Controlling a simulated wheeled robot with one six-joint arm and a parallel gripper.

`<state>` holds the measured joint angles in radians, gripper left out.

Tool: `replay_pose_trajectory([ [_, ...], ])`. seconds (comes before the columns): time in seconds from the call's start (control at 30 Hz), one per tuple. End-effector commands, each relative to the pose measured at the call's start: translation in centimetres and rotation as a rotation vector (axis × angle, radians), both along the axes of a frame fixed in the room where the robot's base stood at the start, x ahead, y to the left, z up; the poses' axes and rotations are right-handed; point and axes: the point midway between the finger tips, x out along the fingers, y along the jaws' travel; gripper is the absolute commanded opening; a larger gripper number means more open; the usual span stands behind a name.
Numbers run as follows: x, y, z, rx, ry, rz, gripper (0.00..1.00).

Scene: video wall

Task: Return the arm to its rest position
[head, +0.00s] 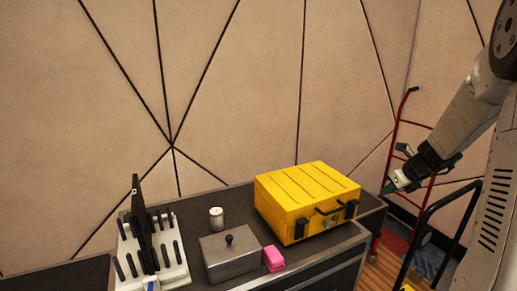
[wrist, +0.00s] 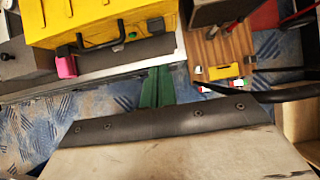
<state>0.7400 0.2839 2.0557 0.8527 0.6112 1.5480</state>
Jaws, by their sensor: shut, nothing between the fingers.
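My gripper (head: 396,184) is at the right of the head view, past the right end of the dark cabinet (head: 318,268), pointing down and left. Its green fingertips (wrist: 157,87) show near the middle of the wrist view, close together with nothing between them. A yellow case (head: 306,200) stands on the cabinet to the left of my gripper, apart from it. The yellow case also fills the upper left of the wrist view (wrist: 100,12).
A grey lidded box (head: 230,256), a pink block (head: 274,258), a white cylinder (head: 216,218) and a white rack with black pegs (head: 172,262) stand on the cabinet. A red hand truck (head: 393,150) stands behind my arm. A wooden surface (wrist: 208,48) and patterned carpet (wrist: 30,125) lie below.

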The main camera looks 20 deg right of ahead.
Motion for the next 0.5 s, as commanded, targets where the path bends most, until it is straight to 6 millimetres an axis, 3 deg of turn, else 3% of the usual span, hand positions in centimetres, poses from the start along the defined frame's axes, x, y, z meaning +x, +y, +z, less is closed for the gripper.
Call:
replay_pose_trajectory([
  [0.13, -0.1, 0.3, 0.0, -0.032, -0.005, 0.074, 0.00],
  [0.27, -1.5, 1.9, -1.1, -0.090, 0.017, 0.298, 0.00],
  [0.37, -3.7, 4.2, -1.0, -0.151, 0.031, 0.543, 0.00],
  [0.5, -6.8, 9.5, 0.9, -0.262, 0.025, 0.961, 0.00],
])
